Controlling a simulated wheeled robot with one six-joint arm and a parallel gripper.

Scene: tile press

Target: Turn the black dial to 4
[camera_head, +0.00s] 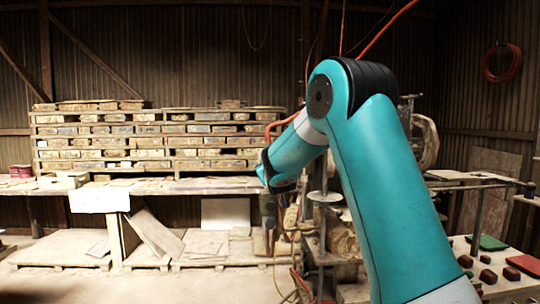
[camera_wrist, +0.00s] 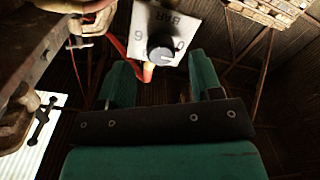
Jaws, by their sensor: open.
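The black dial (camera_wrist: 161,47) shows in the wrist view, a round knob on a pale plate (camera_wrist: 163,17). The plate carries printed marks that look upside down, among them "BAR", a 6 and a 0. Where the dial points is too small to tell, and I cannot make out a 4. My gripper (camera_wrist: 160,62) is open, with one teal finger on each side and a wide empty gap. The dial appears just above this gap, between the fingertips in the picture, and nothing is held. I cannot make out the dial in the head view, where my arm covers part of the press.
Shelves of stacked moulds (camera_head: 150,135) stand at the back left above a long bench. A table with red and green tiles (camera_head: 487,243) is at the right. An orange-red hose (camera_wrist: 116,45) runs near the dial plate, and metal machine parts crowd the wrist view's left.

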